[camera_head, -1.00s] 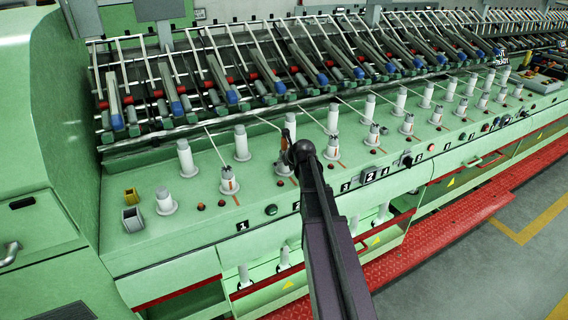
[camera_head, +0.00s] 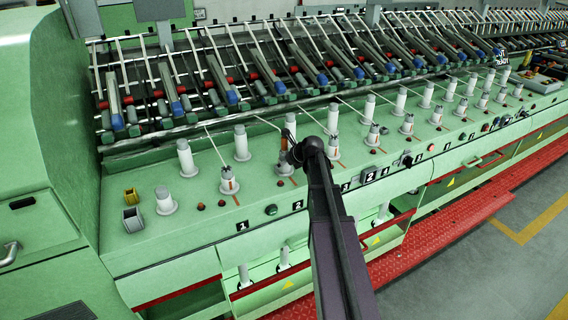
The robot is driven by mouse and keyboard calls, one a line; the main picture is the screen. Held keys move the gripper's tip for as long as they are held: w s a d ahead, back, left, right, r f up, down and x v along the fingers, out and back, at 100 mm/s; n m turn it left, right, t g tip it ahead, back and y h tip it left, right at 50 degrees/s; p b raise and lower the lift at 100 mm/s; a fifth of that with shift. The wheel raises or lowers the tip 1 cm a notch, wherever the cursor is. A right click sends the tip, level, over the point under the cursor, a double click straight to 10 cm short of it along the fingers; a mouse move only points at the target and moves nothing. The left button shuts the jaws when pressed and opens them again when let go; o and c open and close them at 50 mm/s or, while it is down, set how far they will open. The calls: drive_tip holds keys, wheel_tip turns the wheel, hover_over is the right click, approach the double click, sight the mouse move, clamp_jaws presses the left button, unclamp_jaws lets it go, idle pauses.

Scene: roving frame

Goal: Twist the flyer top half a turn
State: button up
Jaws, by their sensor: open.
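A row of pale flyer tops stands on the green machine's bed, with thin white strands running up from several of them. One flyer top (camera_head: 228,181) stands above label 1, clear of my arm. Another flyer top (camera_head: 284,167) stands above label 2, right beside the end of my arm, its upper part partly covered. My gripper (camera_head: 293,155) is a small dark shape at the arm's end, close to this second flyer top and mostly hidden by my wrist. It is open; whether it touches the flyer top cannot be told. A third flyer top (camera_head: 333,152) stands just right of my wrist.
Taller white bobbins (camera_head: 241,143) stand in a row behind the flyers. Sloping rollers and arms (camera_head: 270,80) fill the back of the machine. A grey box (camera_head: 132,219) and a yellow box (camera_head: 131,195) sit at the left. A red walkway (camera_head: 430,250) runs along the front; the grey floor beyond is clear.

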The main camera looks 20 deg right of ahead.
drive_tip(key=shift+w+d+n+g+y, duration=0.1)
drive_tip(key=shift+n+g+y, duration=0.3)
drive_tip(key=shift+n+y, duration=0.55)
drive_tip(key=shift+n, duration=0.65)
drive_tip(key=c, duration=1.1)
drive_tip(key=shift+s+a+m+h, duration=0.15)
drive_tip(key=shift+m+h, duration=0.15)
drive_tip(key=shift+m, duration=0.2)
drive_tip(key=shift+s+a+m+h, duration=0.1)
drive_tip(key=shift+m+h, duration=0.15)
drive_tip(key=shift+m, duration=0.25)
drive_tip(key=shift+w+d+m+t+h, duration=0.15)
drive_tip(key=shift+m+t+h, duration=0.25)
drive_tip(key=shift+m, duration=0.2)
